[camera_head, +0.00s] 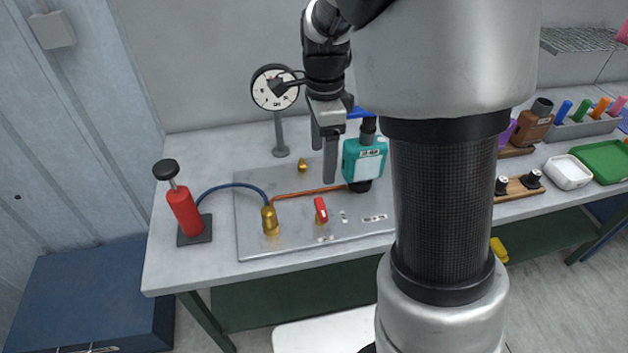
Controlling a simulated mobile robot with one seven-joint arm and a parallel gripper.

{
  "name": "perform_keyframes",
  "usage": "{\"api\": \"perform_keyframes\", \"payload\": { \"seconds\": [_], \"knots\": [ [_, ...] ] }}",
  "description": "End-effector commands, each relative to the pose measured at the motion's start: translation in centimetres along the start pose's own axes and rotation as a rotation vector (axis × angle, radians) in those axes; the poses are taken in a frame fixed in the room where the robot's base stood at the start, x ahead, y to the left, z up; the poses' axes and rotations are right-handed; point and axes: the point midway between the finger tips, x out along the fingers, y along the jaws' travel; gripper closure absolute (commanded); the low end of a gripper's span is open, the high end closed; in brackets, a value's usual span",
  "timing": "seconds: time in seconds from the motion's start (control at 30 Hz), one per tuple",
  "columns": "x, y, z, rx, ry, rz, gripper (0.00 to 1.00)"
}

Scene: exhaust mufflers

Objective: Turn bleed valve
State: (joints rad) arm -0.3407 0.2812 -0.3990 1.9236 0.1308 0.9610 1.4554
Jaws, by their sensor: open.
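A small valve with a red handle (321,211) stands on the grey metal plate (255,190) on the workbench. It is most likely the bleed valve; its handle looks upright and slightly tilted. A brass fitting (270,220) stands to its left, joined to a blue hose and a copper pipe. My gripper (323,164) hangs above and behind the red handle in the picture, fingers pointing down. It is open, empty and apart from the valve. How far apart in depth I cannot tell.
A red hand pump (183,208) stands at the bench's left. A brass cone (302,165) sits on the plate. My arm hides the bench's middle right.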

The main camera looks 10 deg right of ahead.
Motion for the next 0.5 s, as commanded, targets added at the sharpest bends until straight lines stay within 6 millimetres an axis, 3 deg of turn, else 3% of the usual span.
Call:
{"api": "perform_keyframes", "payload": {
  "seconds": [0.5],
  "knots": [
    [11.1, 0.2, 0.0, -0.003, 0.001, 0.006, 0.27]
  ]
}}
